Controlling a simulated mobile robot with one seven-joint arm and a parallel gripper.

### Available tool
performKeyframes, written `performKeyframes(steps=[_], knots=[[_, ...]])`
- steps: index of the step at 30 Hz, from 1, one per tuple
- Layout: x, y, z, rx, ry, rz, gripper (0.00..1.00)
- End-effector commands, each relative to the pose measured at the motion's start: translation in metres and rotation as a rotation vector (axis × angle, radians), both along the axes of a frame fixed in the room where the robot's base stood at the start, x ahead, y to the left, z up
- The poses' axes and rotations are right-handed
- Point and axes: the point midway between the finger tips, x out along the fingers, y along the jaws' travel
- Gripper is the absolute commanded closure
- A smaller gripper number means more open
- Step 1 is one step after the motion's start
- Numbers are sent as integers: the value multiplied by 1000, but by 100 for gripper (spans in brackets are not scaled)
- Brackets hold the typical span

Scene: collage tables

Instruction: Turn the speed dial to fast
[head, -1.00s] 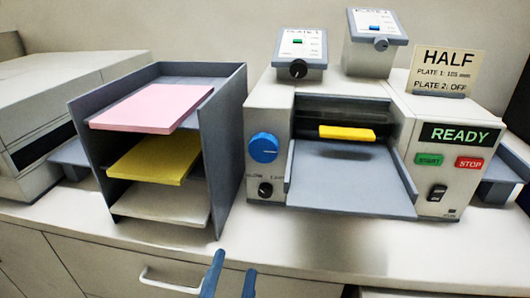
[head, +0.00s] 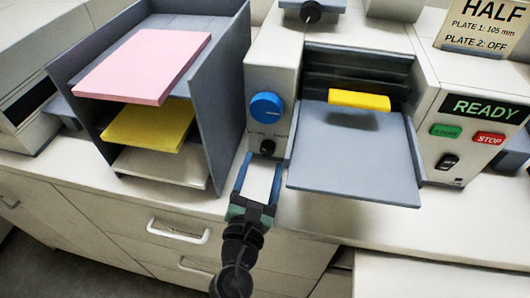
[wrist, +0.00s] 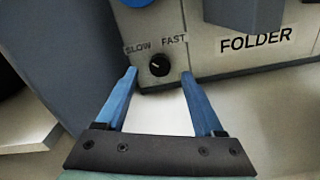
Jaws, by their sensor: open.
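The speed dial is a small black knob (head: 267,147) low on the front of the folding machine, under a large blue knob (head: 266,107). In the wrist view the dial (wrist: 159,65) sits below the printed words SLOW on the left and FAST on the right. Its white pointer mark looks tilted, but is too small to read surely. My gripper (head: 260,163) has blue fingers, open and empty, just in front of and below the dial. In the wrist view my gripper (wrist: 159,74) has a fingertip on each side of the dial, apparently not touching it.
The grey feed tray (head: 350,185) juts out right of the dial. A grey paper rack (head: 222,90) with pink and yellow sheets stands close on the left. A READY display (head: 486,109) with START and STOP buttons is at the right.

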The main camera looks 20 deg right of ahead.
Motion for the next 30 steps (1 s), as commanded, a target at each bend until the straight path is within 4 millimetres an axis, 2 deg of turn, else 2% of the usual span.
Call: performKeyframes(steps=[3,7,18,27,30], knots=[[15,-10,1,-2,-1,-1,31],[23,-16,1,-1,-1,0,31],[26,-18,0,0,0,1,32],[26,-18,0,0,0,0,86],[26,-18,0,0,0,0,100]])
